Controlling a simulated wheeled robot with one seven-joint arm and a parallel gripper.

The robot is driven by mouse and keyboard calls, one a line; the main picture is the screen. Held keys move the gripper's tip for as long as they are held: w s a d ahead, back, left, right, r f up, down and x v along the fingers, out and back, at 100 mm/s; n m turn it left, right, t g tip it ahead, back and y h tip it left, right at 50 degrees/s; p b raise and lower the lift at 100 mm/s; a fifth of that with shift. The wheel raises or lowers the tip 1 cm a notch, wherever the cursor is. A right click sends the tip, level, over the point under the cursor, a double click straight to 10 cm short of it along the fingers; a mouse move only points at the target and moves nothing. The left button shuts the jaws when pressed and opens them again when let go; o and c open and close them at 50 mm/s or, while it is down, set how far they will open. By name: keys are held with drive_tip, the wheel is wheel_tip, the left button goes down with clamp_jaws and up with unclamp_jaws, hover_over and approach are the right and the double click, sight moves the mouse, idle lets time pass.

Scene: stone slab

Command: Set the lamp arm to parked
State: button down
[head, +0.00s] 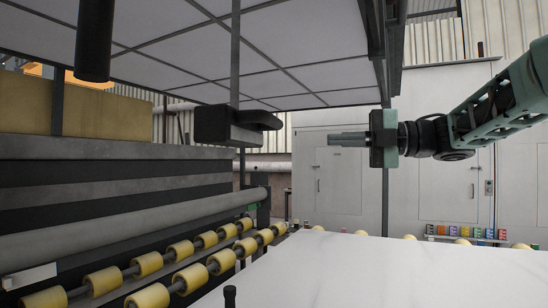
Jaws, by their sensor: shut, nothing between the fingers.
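A dark grey block with a rounded black handle-like end (238,124) hangs on a thin vertical rod (235,60) left of centre in the head view. It may belong to the lamp arm, but I cannot tell for sure. A large pale gridded panel (200,45), perhaps the lamp, spans overhead. My gripper (332,139) comes in from the right, pointing left. Its grey fingers are shut and empty. They are apart from the dark block in the picture, to its right and slightly lower.
A white stone slab (380,275) lies below, beside yellow rollers (180,250) on the left. A dark vertical cylinder (94,40) hangs at the upper left. A pale cabinet wall (440,190) stands behind. The space between my gripper and the slab looks clear.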

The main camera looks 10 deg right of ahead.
drive_tip(key=shift+w+a+r, duration=0.1)
idle(0.3)
drive_tip(key=p, duration=0.4)
approach(259, 141)
drive_tip(key=x, duration=0.6)
drive_tip(key=shift+w+a, duration=0.25)
drive_tip(key=shift+w, duration=0.1)
